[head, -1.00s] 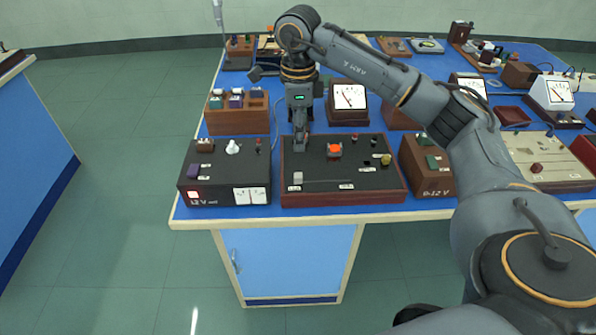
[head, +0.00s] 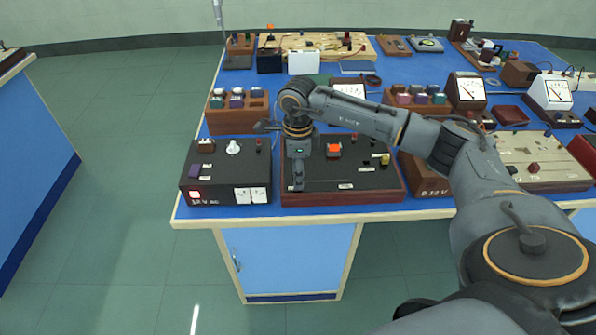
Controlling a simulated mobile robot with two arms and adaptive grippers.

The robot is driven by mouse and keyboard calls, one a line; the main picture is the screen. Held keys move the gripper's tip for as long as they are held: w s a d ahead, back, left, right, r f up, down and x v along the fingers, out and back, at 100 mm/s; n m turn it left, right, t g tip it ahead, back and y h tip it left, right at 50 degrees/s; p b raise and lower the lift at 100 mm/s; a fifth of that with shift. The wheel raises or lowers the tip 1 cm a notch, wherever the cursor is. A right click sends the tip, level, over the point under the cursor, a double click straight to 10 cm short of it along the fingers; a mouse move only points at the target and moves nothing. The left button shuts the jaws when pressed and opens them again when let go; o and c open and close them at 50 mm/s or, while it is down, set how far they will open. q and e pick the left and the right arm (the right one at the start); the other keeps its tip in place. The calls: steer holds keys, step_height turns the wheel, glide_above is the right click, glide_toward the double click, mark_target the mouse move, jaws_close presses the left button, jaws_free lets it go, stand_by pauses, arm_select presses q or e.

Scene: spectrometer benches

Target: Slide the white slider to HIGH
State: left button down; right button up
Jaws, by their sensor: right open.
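The dark panel with a wooden rim (head: 375,199) lies at the front of the blue bench. Its slider slot (head: 335,181) runs left to right along the front part, with small white labels near its ends, too small to read. My right gripper (head: 298,183) is open and points down at the slot's left end. It covers the place of the white slider knob, so the knob is hidden. I cannot tell if the fingers touch it. My left gripper is not in view.
On the panel, an orange-red button (head: 334,150) stands right of my gripper and a yellow knob (head: 385,159) sits at the right. A black 12 V unit (head: 226,172) stands close on the left.

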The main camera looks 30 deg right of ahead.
mark_target(347, 180)
jaws_close()
steer(key=s+d, duration=0.2)
steer(key=d, duration=0.1)
steer(key=s+d+b, duration=0.1)
steer(key=s+d, duration=0.1)
steer(key=d, duration=0.2)
steer(key=s+d+b, duration=0.1)
steer(key=s+d, duration=0.1)
steer(key=d, duration=0.1)
steer(key=shift+s+d, duration=0.3)
steer(key=shift+w, duration=0.1)
jaws_free()
steer(key=shift+d, duration=0.1)
steer(key=shift+r, duration=0.1)
